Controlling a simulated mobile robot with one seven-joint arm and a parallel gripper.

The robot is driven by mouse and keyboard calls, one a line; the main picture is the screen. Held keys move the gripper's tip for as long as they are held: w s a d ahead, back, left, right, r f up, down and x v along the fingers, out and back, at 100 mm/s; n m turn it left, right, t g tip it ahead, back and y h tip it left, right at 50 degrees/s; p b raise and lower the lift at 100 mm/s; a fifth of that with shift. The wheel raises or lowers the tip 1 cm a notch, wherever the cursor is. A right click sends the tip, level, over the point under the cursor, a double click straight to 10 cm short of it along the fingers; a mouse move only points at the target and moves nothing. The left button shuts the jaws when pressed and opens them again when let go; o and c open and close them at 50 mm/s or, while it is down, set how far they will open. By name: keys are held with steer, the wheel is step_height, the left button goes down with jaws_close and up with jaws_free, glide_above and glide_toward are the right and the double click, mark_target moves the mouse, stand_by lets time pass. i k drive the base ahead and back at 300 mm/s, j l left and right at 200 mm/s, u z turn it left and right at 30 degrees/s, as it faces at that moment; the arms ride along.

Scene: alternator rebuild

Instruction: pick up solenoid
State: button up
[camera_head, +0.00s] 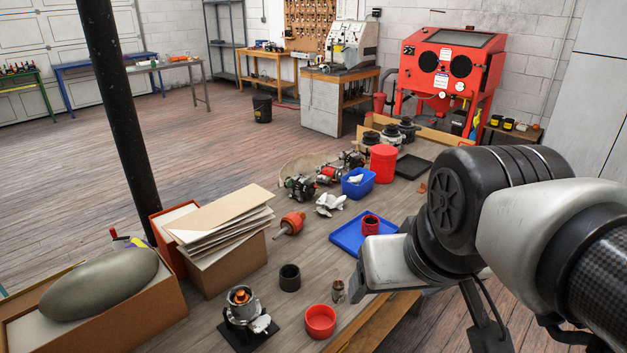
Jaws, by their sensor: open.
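A small metal cylinder (338,291) stands on the near part of the workbench (205,330), right of a dark cup; it may be the solenoid, but I cannot tell for sure at this size. A red-orange part with a thin shaft (291,223) lies farther back on the same bench. My arm comes in from the right, and its pale end block hangs over the bench's right side, right of the small cylinder. My gripper's fingertips do not show. A dark strip under my wrist cannot be made out clearly.
Near the small cylinder are a red cup (320,321), a dark cup (290,277) and a metal assembly on a black base (243,315). A blue tray (350,235) holds a red cup. Cardboard boxes (225,265) fill the left. The mid-bench has some bare wood.

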mark_target(338, 292)
steer(key=l+u, duration=0.1)
steer(key=l, duration=0.15)
steer(key=k+l, duration=0.15)
steer(key=i+l+u, duration=0.15)
steer(key=l, duration=0.25)
steer(key=l+u, duration=0.15)
steer(key=l, duration=0.2)
steer(key=i+l+u, duration=0.15)
steer(key=l, duration=0.25)
steer(key=i+l+u, duration=0.15)
steer(key=i, duration=0.15)
steer(key=i+l+u, duration=0.1)
steer(key=i+l, duration=0.1)
steer(key=i, duration=0.1)
